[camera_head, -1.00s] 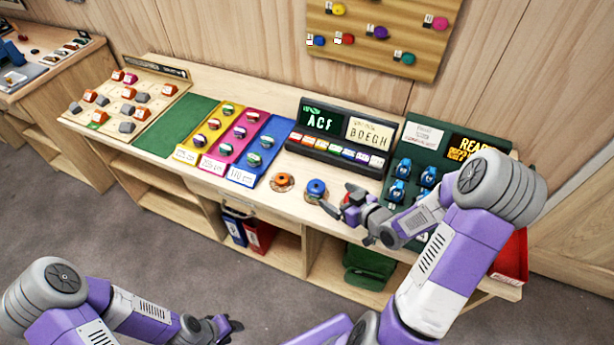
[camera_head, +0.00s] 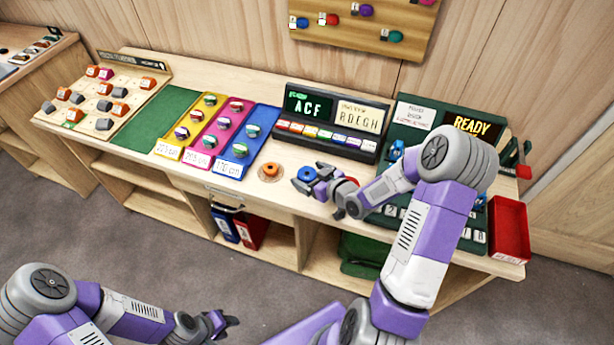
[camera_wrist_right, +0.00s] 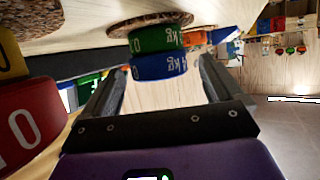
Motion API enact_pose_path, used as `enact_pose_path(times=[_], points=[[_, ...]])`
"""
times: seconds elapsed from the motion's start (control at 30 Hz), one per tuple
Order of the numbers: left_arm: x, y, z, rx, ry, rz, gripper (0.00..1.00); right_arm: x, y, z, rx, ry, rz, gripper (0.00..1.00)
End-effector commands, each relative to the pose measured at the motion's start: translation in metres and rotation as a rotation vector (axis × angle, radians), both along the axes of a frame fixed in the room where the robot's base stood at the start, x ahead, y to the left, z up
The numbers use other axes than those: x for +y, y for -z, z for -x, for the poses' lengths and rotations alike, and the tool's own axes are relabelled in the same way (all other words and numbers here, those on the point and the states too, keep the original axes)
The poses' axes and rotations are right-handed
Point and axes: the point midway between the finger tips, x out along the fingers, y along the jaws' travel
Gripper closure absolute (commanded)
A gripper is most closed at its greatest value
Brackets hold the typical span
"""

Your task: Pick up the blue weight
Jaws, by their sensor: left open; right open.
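In the right wrist view the blue weight (camera_wrist_right: 158,67), marked in kg, appears upside down. It rests against a green weight (camera_wrist_right: 153,41), which sits on a cork base (camera_wrist_right: 150,23). My right gripper (camera_head: 313,180) is open at the blue weight, with its fingers towards either side. In the wrist view the weight shows ahead between the fingers, and I see no grip on it. My left gripper (camera_head: 226,322) is open and empty, low in front of the table.
An orange weight (camera_head: 270,170) stands just left of the blue one. A red disc (camera_wrist_right: 28,112) and a yellow disc (camera_wrist_right: 10,55) are close beside my right gripper in the wrist view. The black display (camera_head: 325,130) stands behind. A red tray (camera_head: 509,230) is at the right.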

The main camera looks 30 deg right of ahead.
Motion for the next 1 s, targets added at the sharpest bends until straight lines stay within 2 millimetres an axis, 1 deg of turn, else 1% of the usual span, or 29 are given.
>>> enact_pose_path(times=[0.17, 0.27, 0.5, 0.67, 0.7, 0.9, 1.0], points=[[0.0, 0.0, 0.0, 0.0, 0.0, 0.0, 0.57, 0.0, 0.0, 0.0, 0.0, 0.0, 0.0, 0.07], [0.0, 0.0, 0.0, 0.0, 0.0, 0.0, 0.57, 0.0, 0.0, 0.0, 0.0, 0.0, 0.0, 0.21], [0.0, 0.0, 0.0, 0.0, 0.0, 0.0, 0.57, 0.0, 0.0, 0.0, 0.0, 0.0, 0.0, 0.58], [0.0, 0.0, 0.0, 0.0, 0.0, 0.0, 0.57, 0.0, 0.0, 0.0, 0.0, 0.0, 0.0, 0.82], [0.0, 0.0, 0.0, 0.0, 0.0, 0.0, 0.57, 0.0, -0.001, 0.0, -0.003, -0.001, 0.001, 0.84], [0.0, -0.001, 0.0, 0.0, 0.0, 0.0, 0.57, 0.0, -0.003, -0.001, -0.004, -0.001, 0.001, 0.85], [0.0, -0.003, 0.0, 0.0, 0.0, 0.0, 0.57, 0.0, -0.011, -0.001, -0.006, -0.001, 0.003, 0.85]])
